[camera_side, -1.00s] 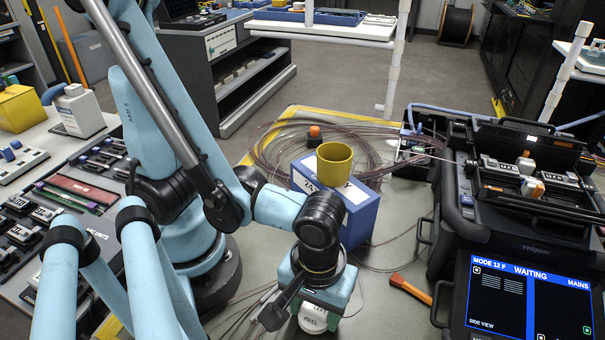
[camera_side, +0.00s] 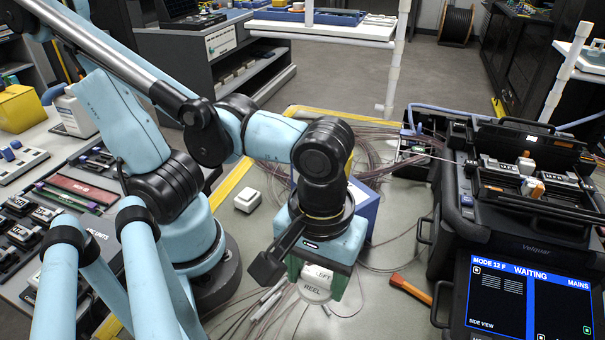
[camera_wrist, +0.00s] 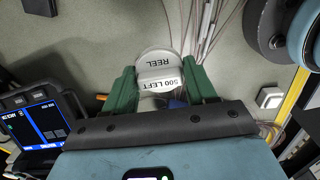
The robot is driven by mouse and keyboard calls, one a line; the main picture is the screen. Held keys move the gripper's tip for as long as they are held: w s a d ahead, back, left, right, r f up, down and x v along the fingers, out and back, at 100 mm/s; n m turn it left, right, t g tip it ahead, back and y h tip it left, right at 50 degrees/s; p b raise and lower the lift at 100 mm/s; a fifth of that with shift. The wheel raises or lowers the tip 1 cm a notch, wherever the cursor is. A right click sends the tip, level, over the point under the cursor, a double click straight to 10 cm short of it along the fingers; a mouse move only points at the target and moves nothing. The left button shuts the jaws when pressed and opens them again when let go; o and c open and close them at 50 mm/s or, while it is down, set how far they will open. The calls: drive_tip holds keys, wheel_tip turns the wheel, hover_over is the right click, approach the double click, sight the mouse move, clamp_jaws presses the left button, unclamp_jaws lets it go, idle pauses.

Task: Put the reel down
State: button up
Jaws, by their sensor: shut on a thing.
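The reel (camera_side: 317,294) is white, with lettering that reads "LEFT" and "REEL". My gripper (camera_side: 318,277) points down and is shut on it, in front of the blue box. My gripper hides part of the reel. I cannot tell whether its underside touches the grey mat (camera_side: 385,325).
A blue box (camera_side: 367,205) stands behind my gripper, partly hidden. A small white block (camera_side: 248,200) is to the left. An orange-handled tool (camera_side: 410,289) and the splicer (camera_side: 520,190) are to the right. Loose fibres (camera_side: 265,310) lie around the reel.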

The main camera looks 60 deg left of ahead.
drive_tip(key=shift+w+r, duration=0.15)
drive_tip(key=shift+r, duration=0.05)
drive_tip(key=w+a+r+n, duration=0.1)
drive_tip(key=w+n, duration=0.3)
drive_tip(key=w, duration=0.2)
drive_tip(key=w+a+r+n, duration=0.2)
drive_tip(key=w+n, duration=0.1)
drive_tip(key=w, duration=0.2)
drive_tip(key=n, duration=1.2)
hover_over(360, 162)
drive_tip(key=f, duration=0.8)
drive_tip(key=shift+d+f, duration=0.15)
drive_tip(key=shift+d, duration=0.15)
drive_tip(key=shift+a+f, duration=0.15)
drive_tip(key=shift+a, duration=0.05)
drive_tip(key=shift+f, duration=2)
drive_tip(key=shift+f, duration=0.15)
